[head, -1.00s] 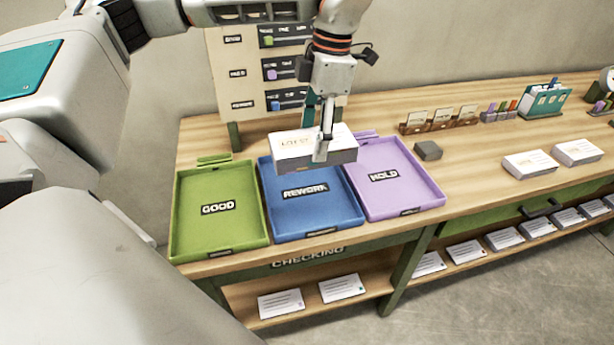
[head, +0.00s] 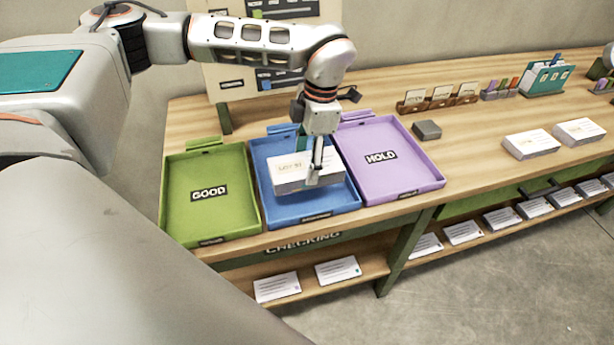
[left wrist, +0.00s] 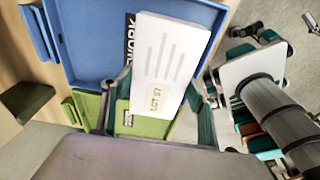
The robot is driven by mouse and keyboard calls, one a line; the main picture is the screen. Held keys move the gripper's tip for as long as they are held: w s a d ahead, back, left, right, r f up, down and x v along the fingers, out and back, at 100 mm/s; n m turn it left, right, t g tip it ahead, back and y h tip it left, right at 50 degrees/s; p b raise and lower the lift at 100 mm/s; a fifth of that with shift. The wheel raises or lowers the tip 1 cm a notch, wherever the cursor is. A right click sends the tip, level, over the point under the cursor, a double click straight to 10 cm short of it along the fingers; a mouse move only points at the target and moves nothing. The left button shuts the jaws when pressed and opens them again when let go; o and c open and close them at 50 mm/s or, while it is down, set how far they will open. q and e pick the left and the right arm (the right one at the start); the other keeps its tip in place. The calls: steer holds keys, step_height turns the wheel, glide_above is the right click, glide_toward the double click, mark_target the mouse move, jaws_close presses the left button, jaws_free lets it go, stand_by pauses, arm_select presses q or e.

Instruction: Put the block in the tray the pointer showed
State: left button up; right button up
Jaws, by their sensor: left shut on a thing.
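The block is a white paper-like stack (head: 290,175) labelled LOT 57, with grey sides. My left gripper (head: 316,172) is shut on it, pointing down, and holds it roughly level over the blue REWORK tray (head: 265,150). I cannot tell whether the block touches the tray floor. The block hides the REWORK label in the head view. In the left wrist view the block (left wrist: 172,55) sits between the fingers, with the blue tray (left wrist: 90,35) behind it. The green GOOD tray (head: 210,215) is to the left, and the purple HOLD tray (head: 405,170) to the right; both look empty. My right gripper is not in view.
A board (head: 225,100) stands behind the trays, partly hidden by my arm. A small grey block (head: 427,130) lies right of the HOLD tray. White stacks (head: 532,144), a card holder (head: 438,97) and a teal file box (head: 546,78) stand further right. Cards lie on the lower shelf.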

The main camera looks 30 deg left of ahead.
arm_select(q)
steer(key=shift+f, duration=2.75)
steer(key=shift+f, duration=0.1)
steer(key=o, duration=1.4)
steer(key=r, duration=0.4)
steer(key=w+r, duration=0.1)
steer(key=r, duration=0.3)
steer(key=d+r, duration=0.1)
steer(key=r, duration=0.3)
steer(key=shift+w+r, duration=0.1)
steer(key=shift+w, duration=0.1)
